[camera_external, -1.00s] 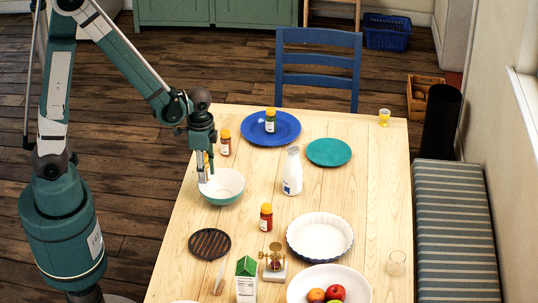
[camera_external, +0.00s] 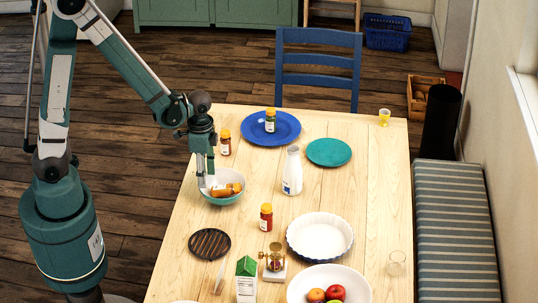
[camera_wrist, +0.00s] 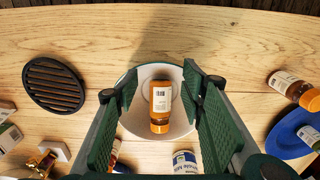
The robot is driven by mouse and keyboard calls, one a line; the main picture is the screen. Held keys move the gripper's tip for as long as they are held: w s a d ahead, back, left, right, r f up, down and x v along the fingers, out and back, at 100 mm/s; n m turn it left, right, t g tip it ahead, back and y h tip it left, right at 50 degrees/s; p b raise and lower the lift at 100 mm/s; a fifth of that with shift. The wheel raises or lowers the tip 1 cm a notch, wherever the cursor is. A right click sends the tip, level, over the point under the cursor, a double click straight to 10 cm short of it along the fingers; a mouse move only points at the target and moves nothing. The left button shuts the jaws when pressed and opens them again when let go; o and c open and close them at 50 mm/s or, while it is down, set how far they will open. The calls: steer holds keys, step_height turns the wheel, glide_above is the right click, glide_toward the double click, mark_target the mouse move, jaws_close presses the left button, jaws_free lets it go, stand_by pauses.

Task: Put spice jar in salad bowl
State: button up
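A spice jar (camera_external: 229,189) with an orange cap lies on its side in the salad bowl (camera_external: 224,201), which is teal outside and white inside. In the wrist view the jar (camera_wrist: 160,98) shows its white label and rests inside the bowl (camera_wrist: 134,122). My gripper (camera_external: 206,180) is at the bowl's left part in the external view. In the wrist view my gripper (camera_wrist: 160,88) is open, its two fingers wide apart on either side of the jar, with clear gaps to it.
Other spice jars stand behind the bowl (camera_external: 225,143), on the blue plate (camera_external: 288,127) and in front of the bowl (camera_external: 266,217). A milk bottle (camera_external: 292,172) stands right of the bowl. A black trivet (camera_external: 209,243) lies in front.

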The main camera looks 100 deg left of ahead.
steer(key=shift+r, duration=0.15)
steer(key=shift+r+p, duration=0.6)
steer(key=shift+p, duration=0.15)
step_height(320, 180, up, 12)
steer(key=p, duration=0.1)
steer(key=shift+f+p, duration=0.15)
steer(key=shift+p, duration=0.25)
stand_by(0.7)
steer(key=s+d+r+t, duration=0.3)
steer(key=d+r, duration=0.4)
steer(key=d, duration=0.5)
steer(key=s+d+r+t, duration=0.3)
steer(key=d+r, duration=0.5)
steer(key=d, duration=0.5)
steer(key=shift+r+t, duration=0.25)
steer(key=shift+t, duration=0.35)
